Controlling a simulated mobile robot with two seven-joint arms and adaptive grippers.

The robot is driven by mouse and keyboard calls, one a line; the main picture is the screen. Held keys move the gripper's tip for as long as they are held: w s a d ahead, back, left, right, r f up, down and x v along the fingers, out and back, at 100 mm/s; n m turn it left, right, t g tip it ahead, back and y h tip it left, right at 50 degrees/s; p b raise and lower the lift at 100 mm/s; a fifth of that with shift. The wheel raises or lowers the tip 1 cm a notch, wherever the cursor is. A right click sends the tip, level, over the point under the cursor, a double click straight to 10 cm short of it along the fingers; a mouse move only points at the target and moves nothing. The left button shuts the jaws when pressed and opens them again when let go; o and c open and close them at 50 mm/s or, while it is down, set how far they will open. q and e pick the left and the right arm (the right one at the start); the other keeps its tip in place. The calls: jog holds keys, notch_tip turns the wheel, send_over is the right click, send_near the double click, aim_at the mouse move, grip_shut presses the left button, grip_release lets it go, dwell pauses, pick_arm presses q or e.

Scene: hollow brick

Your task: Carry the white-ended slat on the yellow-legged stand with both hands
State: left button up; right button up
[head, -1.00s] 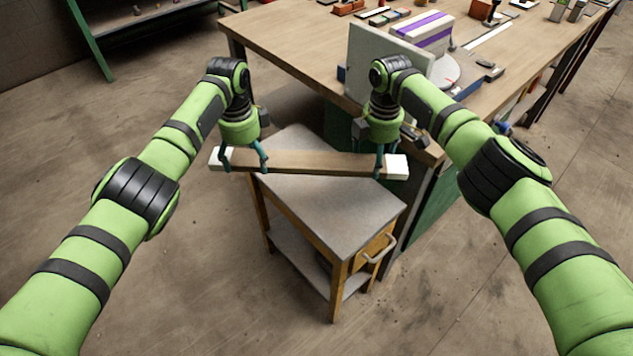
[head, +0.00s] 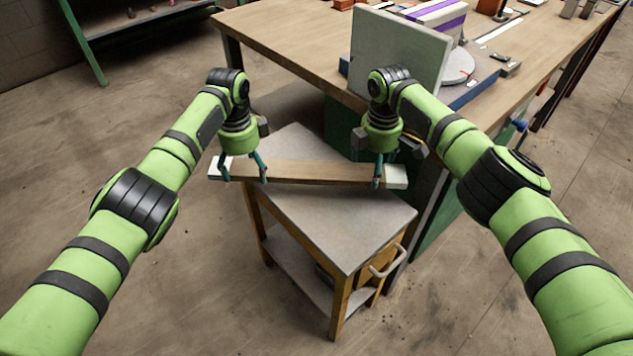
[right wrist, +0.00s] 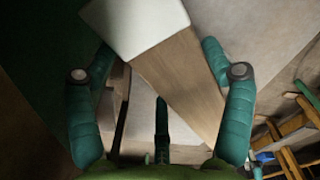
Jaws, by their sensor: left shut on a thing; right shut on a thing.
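The wooden slat (head: 315,172) with white ends lies level across the head view over the yellow-legged stand (head: 335,228), whose top is grey. Its left white end (head: 220,169) reaches past the stand's left edge. My left gripper (head: 244,170) is shut on the slat near that end. My right gripper (head: 378,172) is shut on it just inside the right white end (head: 396,175). In the right wrist view the slat (right wrist: 178,78) runs between my right fingers. Whether the slat touches the stand's top or hangs above it, I cannot tell.
A large wooden workbench (head: 290,45) stands behind the stand, with a grey upright panel (head: 398,48) and a purple-striped block (head: 440,14) on it. The stand has a drawer handle (head: 387,262) at its front right. The floor at left is open.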

aim_at(250, 181)
pick_arm(q)
jog(key=shift+f, duration=0.2)
pick_arm(e)
jog(key=shift+f, duration=0.2)
